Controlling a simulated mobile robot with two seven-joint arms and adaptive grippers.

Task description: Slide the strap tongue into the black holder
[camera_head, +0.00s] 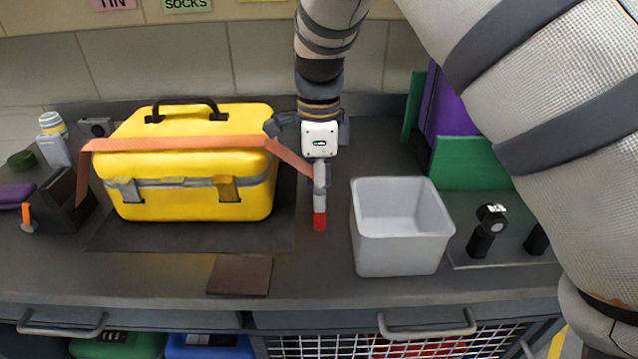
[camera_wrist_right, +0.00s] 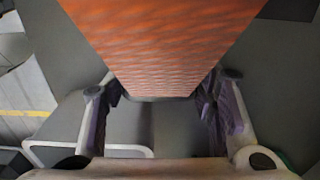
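An orange strap (camera_head: 190,143) runs across the front of the yellow case (camera_head: 195,190), and its left end hangs down beside the case. Its right end slopes down to my right gripper (camera_head: 319,200), which points down just right of the case. A red tip shows at the gripper's lower end in the head view. A black block (camera_head: 62,208) stands left of the case; I cannot tell whether it is the holder. My left gripper is out of view.
A grey open bin (camera_head: 400,255) stands close right of the gripper. A black upright device (camera_head: 484,240) is beyond it. A brown flat pad (camera_head: 240,275) lies in front of the case. A bottle (camera_head: 54,145) stands at the back left. Drawer handles line the front edge.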

